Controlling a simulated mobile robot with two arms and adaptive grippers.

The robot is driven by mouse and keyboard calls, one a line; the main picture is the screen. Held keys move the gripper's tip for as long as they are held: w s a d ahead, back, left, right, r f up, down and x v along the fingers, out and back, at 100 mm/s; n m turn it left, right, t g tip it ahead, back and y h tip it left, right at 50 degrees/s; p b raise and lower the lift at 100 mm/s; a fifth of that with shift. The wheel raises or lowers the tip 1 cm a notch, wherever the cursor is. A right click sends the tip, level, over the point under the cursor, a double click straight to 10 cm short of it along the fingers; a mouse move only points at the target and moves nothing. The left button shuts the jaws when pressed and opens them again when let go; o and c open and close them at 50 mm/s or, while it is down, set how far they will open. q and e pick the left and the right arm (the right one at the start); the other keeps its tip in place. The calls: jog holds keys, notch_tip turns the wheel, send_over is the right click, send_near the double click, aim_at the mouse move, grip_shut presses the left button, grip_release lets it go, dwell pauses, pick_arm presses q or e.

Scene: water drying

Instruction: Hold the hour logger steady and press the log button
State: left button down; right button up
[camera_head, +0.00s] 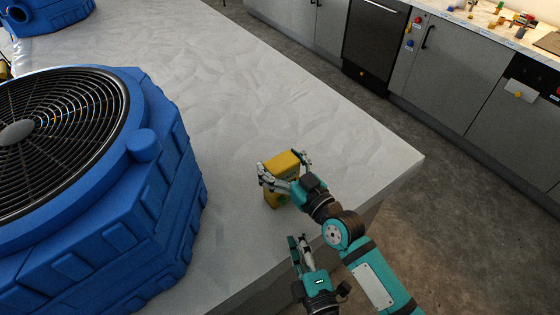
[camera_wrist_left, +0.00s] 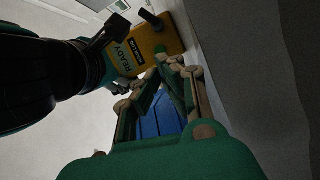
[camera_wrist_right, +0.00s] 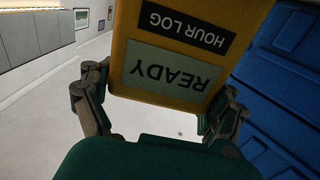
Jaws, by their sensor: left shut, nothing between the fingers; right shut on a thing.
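The yellow hour logger (camera_head: 283,162) stands near the right edge of the grey table in the head view. My right gripper (camera_head: 284,177) is shut on its sides. In the right wrist view the logger (camera_wrist_right: 190,50) shows an "HOUR LOG" label and a "READY" display between the fingers. My left gripper (camera_head: 297,242) is shut and empty, just below and in front of the logger. In the left wrist view its closed fingertips (camera_wrist_left: 178,68) are close to a green button (camera_wrist_left: 161,54) on the logger's face; I cannot tell whether they touch.
A large blue fan unit (camera_head: 165,190) stands on the left of the table (camera_head: 240,80), with another blue unit (camera_head: 45,15) at the far left. The table between the fan and the logger is clear. Grey cabinets (camera_head: 450,65) line the back, across open floor.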

aim_at(291, 223)
pick_arm(q)
jog(key=shift+d+f+m+g+h, duration=0.3)
jog(key=shift+d+m+h, duration=0.65)
jog(key=shift+m, duration=1.6)
jog(key=shift+d+f+m+g+h, duration=0.15)
jog(key=shift+d+m+g+h, duration=0.35)
jog(key=shift+m+h, duration=1.45)
jog(key=shift+d+f+m+g+h, duration=0.2)
jog(key=shift+d+m+g+h, duration=0.4)
jog(key=shift+m, duration=2.6)
jog(key=shift+w, duration=0.1)
jog(key=shift+w+a, duration=0.85)
jog(key=shift+w, duration=0.3)
jog(key=shift+w+a, duration=0.8)
jog(key=shift+w, duration=0.4)
jog(key=shift+w+a, duration=0.85)
jog(key=shift+w, duration=0.3)
jog(key=shift+w+a, duration=0.25)
jog(key=shift+w, duration=0.1)
